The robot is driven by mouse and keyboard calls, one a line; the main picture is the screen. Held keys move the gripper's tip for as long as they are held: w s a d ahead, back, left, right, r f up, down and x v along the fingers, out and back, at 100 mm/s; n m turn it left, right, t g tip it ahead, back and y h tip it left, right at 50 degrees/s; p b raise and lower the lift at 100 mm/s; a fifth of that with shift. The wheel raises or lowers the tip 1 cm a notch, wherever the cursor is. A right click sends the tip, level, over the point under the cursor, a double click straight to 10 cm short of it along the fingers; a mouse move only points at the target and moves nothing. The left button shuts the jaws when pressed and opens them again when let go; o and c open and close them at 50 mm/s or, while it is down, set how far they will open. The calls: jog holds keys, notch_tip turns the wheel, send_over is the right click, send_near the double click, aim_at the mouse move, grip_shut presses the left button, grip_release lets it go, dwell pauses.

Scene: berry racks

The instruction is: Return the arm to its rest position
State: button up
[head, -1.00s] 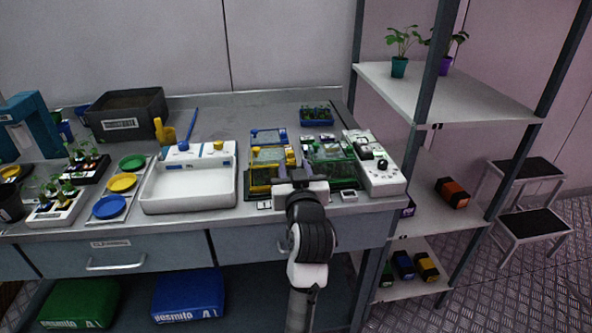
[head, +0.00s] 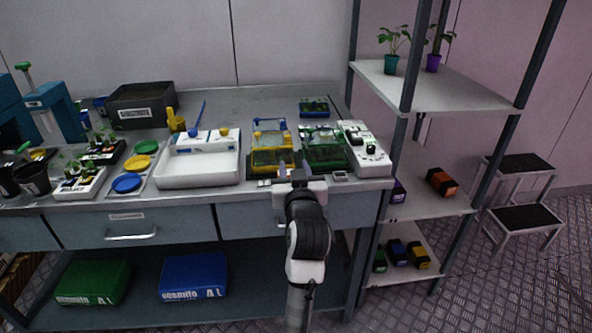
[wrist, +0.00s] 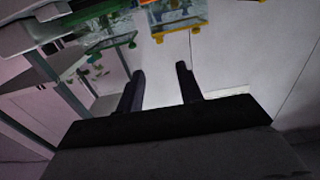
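My gripper (head: 295,172) is at the front edge of the metal workbench, in front of a yellow-framed box (head: 271,160) and a green-framed box (head: 325,155). In the wrist view my gripper (wrist: 160,88) shows two dark fingers spread apart with nothing between them. The yellow box (wrist: 176,30) and the green box (wrist: 108,42) show beyond the fingers at the top of the wrist view. My arm reaches up from the bottom of the head view.
A white tray (head: 198,178) lies left of the boxes and a white device (head: 366,152) right of them. A shelf rack (head: 440,88) with potted plants stands to the right. Bare floor (head: 500,285) lies at the lower right.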

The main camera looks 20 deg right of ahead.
jog(key=shift+s+a, duration=0.1)
jog(key=shift+s, duration=0.25)
